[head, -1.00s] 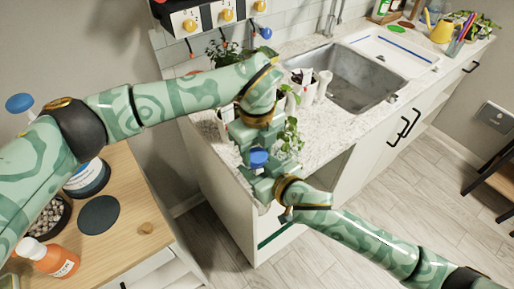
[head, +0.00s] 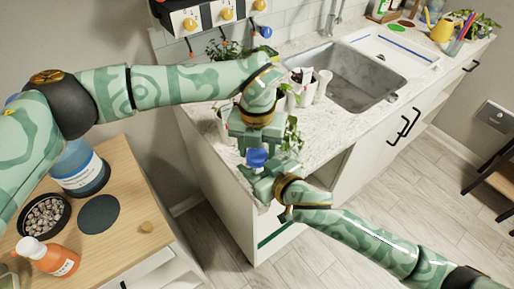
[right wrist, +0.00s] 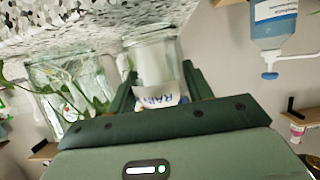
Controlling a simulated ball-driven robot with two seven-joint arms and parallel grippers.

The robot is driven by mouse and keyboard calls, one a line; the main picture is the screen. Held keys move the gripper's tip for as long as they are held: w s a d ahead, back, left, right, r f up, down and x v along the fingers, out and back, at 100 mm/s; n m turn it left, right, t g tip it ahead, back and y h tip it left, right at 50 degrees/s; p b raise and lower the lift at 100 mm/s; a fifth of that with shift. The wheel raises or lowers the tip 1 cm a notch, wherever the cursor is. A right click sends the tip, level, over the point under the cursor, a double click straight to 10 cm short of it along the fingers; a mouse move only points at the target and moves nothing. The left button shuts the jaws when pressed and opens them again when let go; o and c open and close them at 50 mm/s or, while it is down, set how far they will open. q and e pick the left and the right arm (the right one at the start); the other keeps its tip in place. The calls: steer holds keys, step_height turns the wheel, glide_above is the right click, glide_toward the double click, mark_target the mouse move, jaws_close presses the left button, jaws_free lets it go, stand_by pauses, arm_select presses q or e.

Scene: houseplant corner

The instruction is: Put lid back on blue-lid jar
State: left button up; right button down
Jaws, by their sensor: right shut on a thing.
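The blue lid (head: 257,157) shows in the head view between my two grippers, near the counter's front left corner. In the right wrist view a clear jar (right wrist: 154,62) with a white RAIN label stands between my right fingers. My right gripper (head: 258,176) is shut on this jar. It also shows in the right wrist view (right wrist: 157,92). My left gripper (head: 252,140) is right behind the lid. Its fingertips are hidden, so I cannot tell whether it grips the lid. The contact between lid and jar is hidden too.
Leafy plants and white pots (head: 304,82) stand close behind my grippers on the speckled counter (head: 325,125), before the sink (head: 350,78). A wooden table (head: 130,190) at left holds an orange bottle (head: 52,256), a bowl of pebbles (head: 44,215) and a blue bottle (head: 78,165).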

arm_select(q)
steer(key=shift+o, duration=0.9)
steer(key=shift+r, duration=2.25)
steer(key=shift+c, duration=0.4)
step_height(320, 180, up, 2)
steer(key=n, duration=0.3)
steer(key=shift+r+n, duration=0.75)
steer(key=shift+n, duration=0.45)
